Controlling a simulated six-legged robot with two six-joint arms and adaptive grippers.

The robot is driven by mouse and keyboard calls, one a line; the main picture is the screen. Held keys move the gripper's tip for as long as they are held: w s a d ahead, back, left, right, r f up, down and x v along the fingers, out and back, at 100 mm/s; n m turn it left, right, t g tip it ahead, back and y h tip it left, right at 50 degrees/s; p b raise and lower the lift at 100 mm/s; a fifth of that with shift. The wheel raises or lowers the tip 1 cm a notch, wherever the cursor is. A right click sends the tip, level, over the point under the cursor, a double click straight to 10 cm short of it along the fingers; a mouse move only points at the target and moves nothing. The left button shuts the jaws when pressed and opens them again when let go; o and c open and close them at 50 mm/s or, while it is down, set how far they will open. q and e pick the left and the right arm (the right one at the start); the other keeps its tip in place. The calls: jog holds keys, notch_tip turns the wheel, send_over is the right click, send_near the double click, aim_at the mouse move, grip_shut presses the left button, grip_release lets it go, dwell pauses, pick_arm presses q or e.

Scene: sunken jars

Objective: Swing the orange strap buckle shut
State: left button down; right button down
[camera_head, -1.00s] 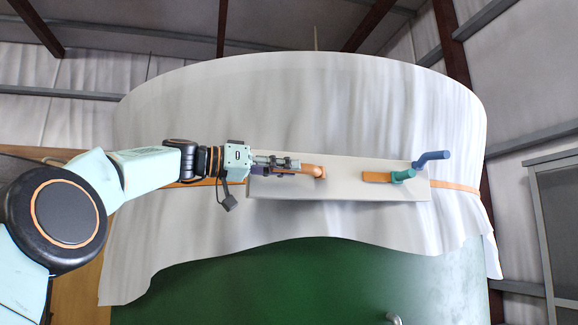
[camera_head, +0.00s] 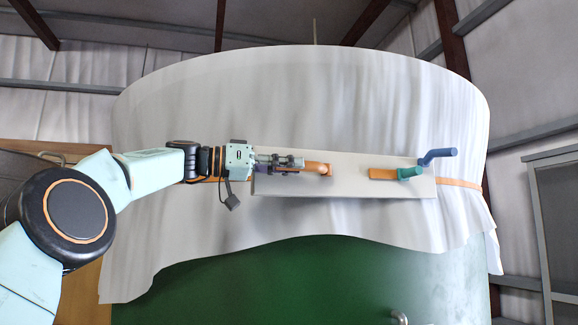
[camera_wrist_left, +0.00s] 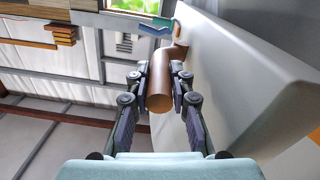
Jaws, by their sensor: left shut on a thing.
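An orange strap (camera_head: 460,182) runs around a white cloth cover, with a pale plate (camera_head: 345,183) mounted on it. The orange buckle handle (camera_head: 318,169) is at the plate's left part. My left gripper (camera_head: 297,163) reaches in from the left and is shut on this handle, partly hiding it. In the left wrist view the handle shows as a brown-orange round bar (camera_wrist_left: 160,88) between both fingers, with a bend at its far end near the plate. A separate orange piece (camera_head: 382,174) with a teal handle (camera_head: 410,173) is on the plate's right part. My right gripper is out of view.
A blue handle (camera_head: 438,156) sticks out at the plate's upper right corner, close to the teal one. The white cloth (camera_head: 300,100) hangs over a big green drum (camera_head: 300,285). A grey-framed panel (camera_head: 555,220) stands at far right.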

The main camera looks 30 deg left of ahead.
pick_arm(q)
jog(key=c, duration=1.2)
grip_release()
jog(key=shift+a, duration=0.1)
jog(key=shift+o, duration=0.2)
jog(key=v, duration=1.1)
jog(key=shift+s+a, duration=0.25)
jog(key=shift+s+a, duration=0.1)
jog(key=shift+s, duration=0.1)
jog(key=shift+w, duration=0.15)
